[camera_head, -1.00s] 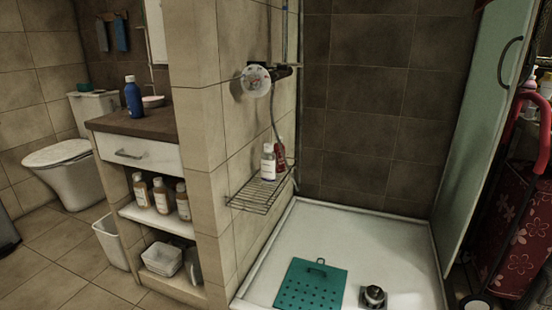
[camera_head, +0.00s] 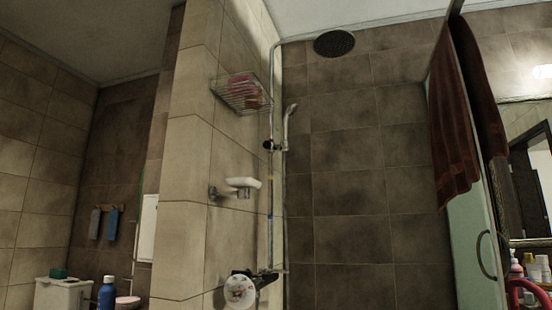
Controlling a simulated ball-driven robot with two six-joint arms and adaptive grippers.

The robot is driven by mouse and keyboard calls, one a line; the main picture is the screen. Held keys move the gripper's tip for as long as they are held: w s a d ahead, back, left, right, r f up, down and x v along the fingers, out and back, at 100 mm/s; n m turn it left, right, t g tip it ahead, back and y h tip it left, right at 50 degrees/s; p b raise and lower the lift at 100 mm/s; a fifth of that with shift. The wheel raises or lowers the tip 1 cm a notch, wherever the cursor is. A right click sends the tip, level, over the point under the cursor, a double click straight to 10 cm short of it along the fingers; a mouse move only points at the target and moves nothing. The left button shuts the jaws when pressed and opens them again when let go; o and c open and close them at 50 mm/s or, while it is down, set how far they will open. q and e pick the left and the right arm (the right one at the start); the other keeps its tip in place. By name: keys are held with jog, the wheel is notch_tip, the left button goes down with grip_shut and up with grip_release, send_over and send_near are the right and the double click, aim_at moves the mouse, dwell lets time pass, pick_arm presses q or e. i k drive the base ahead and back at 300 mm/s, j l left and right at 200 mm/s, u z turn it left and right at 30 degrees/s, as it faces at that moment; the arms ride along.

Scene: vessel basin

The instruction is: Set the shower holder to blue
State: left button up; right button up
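The shower holder (camera_head: 268,145) is a dark clamp on the vertical rail beside the tiled wall, in the upper middle of the head view. The white hand shower (camera_head: 289,116) hangs at it with its head up. The mixer with a round clear dial (camera_head: 240,291) sits at the bottom of the rail. Neither of my grippers is in view.
A wire basket (camera_head: 240,94) and a soap dish (camera_head: 241,185) stick out from the wall left of the rail. A round rain shower head (camera_head: 334,43) hangs above. A red towel (camera_head: 453,125) hangs over the glass door (camera_head: 466,235) at right.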

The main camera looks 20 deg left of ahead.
aim_at(284, 146)
jog(key=i+l+u, duration=0.2)
jog(key=i+l, duration=0.55)
